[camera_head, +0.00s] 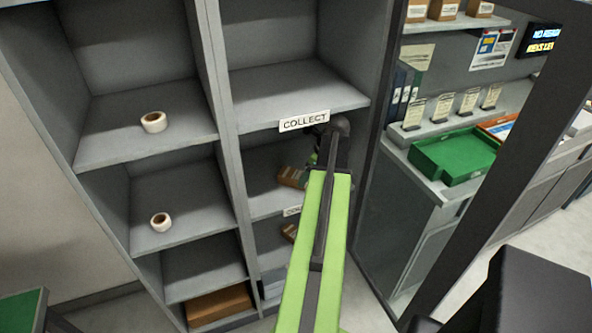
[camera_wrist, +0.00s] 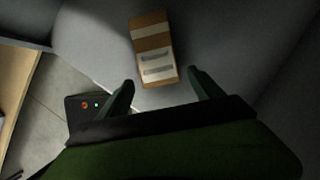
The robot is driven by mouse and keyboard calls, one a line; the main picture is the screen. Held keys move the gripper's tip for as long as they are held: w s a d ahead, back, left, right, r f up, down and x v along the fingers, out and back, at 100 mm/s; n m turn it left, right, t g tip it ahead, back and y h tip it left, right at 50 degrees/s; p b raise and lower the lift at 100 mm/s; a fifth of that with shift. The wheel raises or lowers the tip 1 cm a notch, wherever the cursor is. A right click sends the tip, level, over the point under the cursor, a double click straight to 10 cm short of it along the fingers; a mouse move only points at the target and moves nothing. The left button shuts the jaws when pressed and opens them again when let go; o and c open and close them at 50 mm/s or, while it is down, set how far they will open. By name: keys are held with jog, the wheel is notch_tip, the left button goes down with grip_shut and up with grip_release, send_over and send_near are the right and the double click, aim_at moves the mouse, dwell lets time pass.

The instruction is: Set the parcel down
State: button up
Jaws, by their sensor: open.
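A brown parcel (camera_wrist: 153,50) with a pale band and a white label lies on a grey shelf surface in the wrist view. In the head view the parcel (camera_head: 292,177) shows partly, in a compartment under the upper COLLECT sign (camera_head: 304,121), with my arm covering part of it. My gripper (camera_wrist: 160,90) is open, its two dark fingers apart with the parcel just beyond and between their tips. The parcel appears free of both fingers. In the head view my gripper is mostly hidden behind my arm.
Another brown box (camera_head: 289,232) sits in the compartment below. White tape rolls (camera_head: 153,122) (camera_head: 160,220) lie on the left shelves. Compartment walls stand close around my gripper. A green tray (camera_head: 455,155) is on the counter at right. The shelf above the sign (camera_head: 285,92) is empty.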

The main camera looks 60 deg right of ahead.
jog(key=s, duration=0.5)
jog(key=s+d, duration=0.1)
jog(key=s, duration=0.1)
jog(key=shift+s+f, duration=0.1)
jog(key=shift+s, duration=0.1)
